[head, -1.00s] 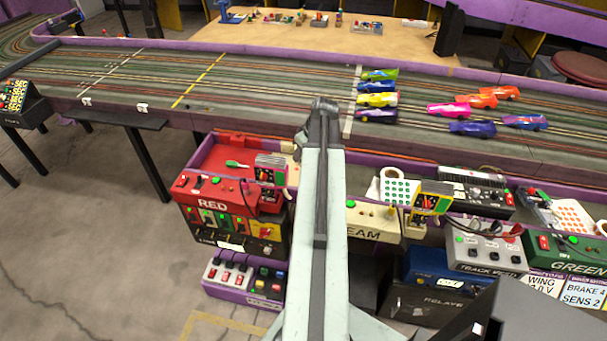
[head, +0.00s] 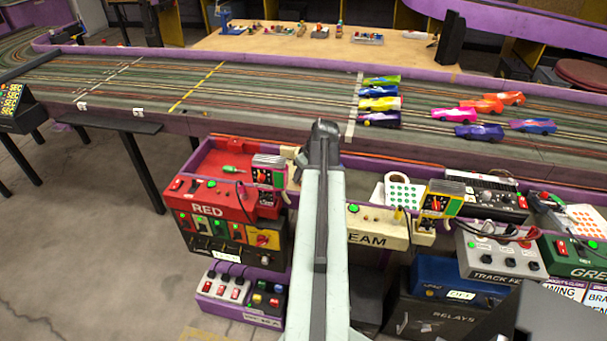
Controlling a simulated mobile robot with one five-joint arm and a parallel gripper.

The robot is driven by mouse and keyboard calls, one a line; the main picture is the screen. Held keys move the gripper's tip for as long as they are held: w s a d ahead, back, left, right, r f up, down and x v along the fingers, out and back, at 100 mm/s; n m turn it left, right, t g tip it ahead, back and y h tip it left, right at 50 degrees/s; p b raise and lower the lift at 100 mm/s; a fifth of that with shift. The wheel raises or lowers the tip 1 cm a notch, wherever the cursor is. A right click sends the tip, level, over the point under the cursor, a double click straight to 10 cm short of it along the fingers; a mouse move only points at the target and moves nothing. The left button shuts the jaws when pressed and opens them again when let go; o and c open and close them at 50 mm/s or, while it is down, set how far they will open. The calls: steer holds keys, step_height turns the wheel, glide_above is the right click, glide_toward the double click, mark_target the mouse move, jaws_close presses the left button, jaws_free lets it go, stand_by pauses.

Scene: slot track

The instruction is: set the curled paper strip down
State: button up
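My arm (head: 322,230) reaches forward through the middle of the head view. Its far end is a dark joint (head: 324,140) in front of the near edge of the slot track (head: 270,97). No gripper fingers show beyond or beside that joint, so I cannot see whether they hold anything. I cannot make out a curled paper strip anywhere in the view.
Several toy cars (head: 380,103) stand on the track. Below its near wall are a red control box (head: 208,210), a cream box (head: 372,232), a green-dotted sheet (head: 398,193) and a grey box (head: 500,250). Bare floor (head: 90,250) lies at left.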

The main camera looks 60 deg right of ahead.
steer(key=shift+o, duration=0.9)
steer(key=shift+s+r+p, duration=0.1)
steer(key=shift+r+p, duration=0.45)
steer(key=p+v, duration=1)
steer(key=v, duration=0.1)
steer(key=shift+a+r, duration=0.1)
steer(key=shift+r, duration=0.1)
